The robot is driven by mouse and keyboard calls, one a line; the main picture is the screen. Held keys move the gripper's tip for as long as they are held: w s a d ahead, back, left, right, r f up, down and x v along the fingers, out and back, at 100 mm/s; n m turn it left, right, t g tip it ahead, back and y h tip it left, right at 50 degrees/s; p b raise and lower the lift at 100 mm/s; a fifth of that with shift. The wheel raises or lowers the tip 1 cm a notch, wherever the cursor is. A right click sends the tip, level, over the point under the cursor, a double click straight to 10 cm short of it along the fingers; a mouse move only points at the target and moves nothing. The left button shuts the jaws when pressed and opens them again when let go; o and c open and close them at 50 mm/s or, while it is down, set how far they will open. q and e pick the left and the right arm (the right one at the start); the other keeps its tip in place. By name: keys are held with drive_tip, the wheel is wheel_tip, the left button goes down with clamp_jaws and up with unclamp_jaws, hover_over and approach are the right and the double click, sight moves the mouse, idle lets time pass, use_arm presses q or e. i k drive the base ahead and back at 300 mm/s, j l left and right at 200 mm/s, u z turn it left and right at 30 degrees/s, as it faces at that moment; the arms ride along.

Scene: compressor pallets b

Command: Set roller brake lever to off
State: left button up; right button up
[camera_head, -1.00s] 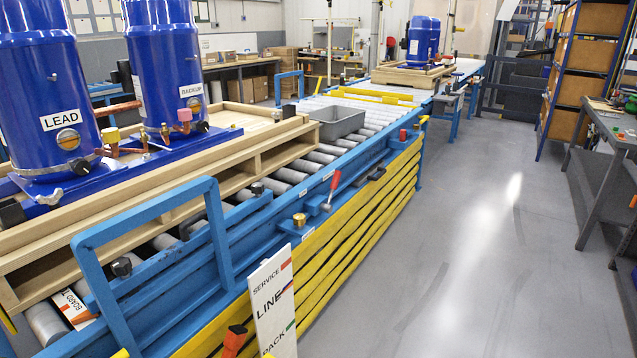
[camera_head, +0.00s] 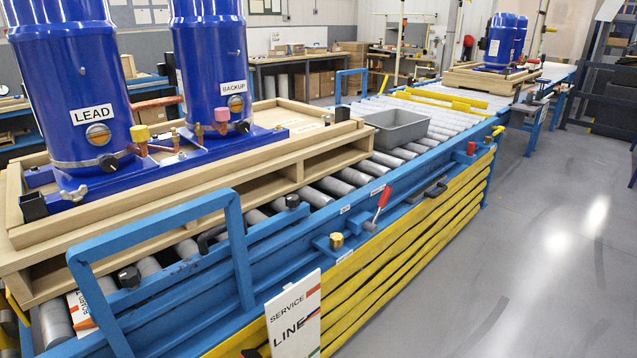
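The roller brake lever, with a red grip (camera_head: 384,197), is on the blue side rail (camera_head: 400,188) of the roller conveyor. It stands tilted, its grip up and to the right of its small blue mounting plate. A small white label sits on the rail near it, too small to read. Neither of my grippers shows in the head view.
A wooden pallet (camera_head: 290,160) with the blue LEAD (camera_head: 75,85) and BACKUP (camera_head: 212,60) compressors sits on the rollers. A grey bin (camera_head: 400,128) is beyond it. A blue hoop rail (camera_head: 240,250) and SERVICE LINE sign (camera_head: 294,315) stand in front. Floor at right is clear.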

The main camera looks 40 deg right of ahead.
sight(372, 228)
drive_tip(key=l+u, duration=0.25)
drive_tip(key=l, duration=0.55)
drive_tip(key=l+u, duration=0.25)
drive_tip(key=l, duration=0.6)
drive_tip(key=k+l+u, duration=0.25)
drive_tip(key=l, duration=0.55)
drive_tip(key=i, duration=0.1)
